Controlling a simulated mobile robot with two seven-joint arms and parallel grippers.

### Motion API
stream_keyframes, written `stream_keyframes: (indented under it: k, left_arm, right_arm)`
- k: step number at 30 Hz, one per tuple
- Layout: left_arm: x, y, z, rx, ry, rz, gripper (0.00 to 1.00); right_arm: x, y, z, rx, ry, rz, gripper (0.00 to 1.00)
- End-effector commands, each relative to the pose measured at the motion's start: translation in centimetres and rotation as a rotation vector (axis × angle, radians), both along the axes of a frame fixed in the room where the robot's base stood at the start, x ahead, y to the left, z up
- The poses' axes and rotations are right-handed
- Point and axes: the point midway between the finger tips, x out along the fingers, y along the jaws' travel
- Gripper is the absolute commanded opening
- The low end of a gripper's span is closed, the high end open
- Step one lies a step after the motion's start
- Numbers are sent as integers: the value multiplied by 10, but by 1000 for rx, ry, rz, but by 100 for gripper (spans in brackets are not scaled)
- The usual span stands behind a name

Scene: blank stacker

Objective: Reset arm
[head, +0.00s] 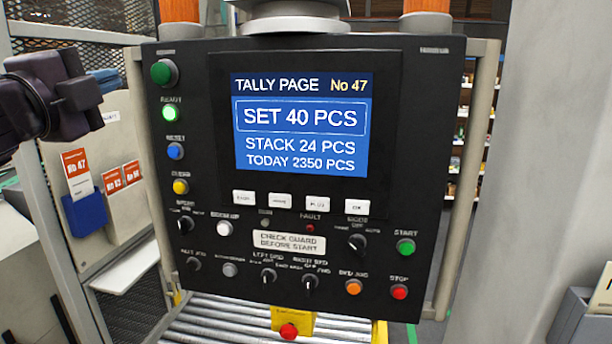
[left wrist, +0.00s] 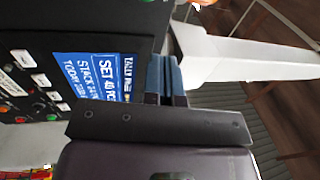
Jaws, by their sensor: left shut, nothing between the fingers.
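My left gripper (head: 88,105) is at the left edge of the head view, left of the black control panel (head: 390,110) and apart from its buttons. In the left wrist view its two blue-grey fingers (left wrist: 165,76) are together and hold nothing. The panel's screen (head: 300,125) reads TALLY PAGE No 47, SET 40 PCS, STACK 24 PCS, TODAY 2350 PCS. It also shows tilted in the left wrist view (left wrist: 90,78). My right gripper is in neither view.
A roller conveyor (head: 215,318) runs below. A blue card holder (head: 83,213) hangs at left.

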Motion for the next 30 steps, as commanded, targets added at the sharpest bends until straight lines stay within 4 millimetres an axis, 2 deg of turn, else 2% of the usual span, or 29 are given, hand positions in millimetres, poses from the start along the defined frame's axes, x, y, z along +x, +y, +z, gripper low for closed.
stream_keyframes:
  k: [2, 5, 8, 11, 13, 17, 22, 26, 30]
  left_arm:
    - [8, -5, 7, -38, -29, -57, 0]
    - [19, -8, -2, -85, -28, -108, 0]
    - [31, -10, -19, -138, -10, -150, 0]
    - [44, -11, -43, -200, 19, -187, 0]
    - [54, -10, -66, -254, 47, -211, 0]
    - [71, -8, -122, -376, 115, -241, 0]
    - [81, -2, -207, -544, 210, -245, 0]
    - [78, 3, -278, -675, 284, -219, 0]
    - [63, 7, -356, -817, 363, -166, 0]
  right_arm:
    - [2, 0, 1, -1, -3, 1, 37]
    - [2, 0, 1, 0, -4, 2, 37]
    - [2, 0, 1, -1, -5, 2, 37]
    - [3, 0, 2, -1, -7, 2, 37]
    - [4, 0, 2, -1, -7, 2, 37]
    - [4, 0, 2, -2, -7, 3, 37]
    - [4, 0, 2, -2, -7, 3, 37]
    - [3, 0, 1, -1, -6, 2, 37]
    - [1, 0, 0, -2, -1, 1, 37]
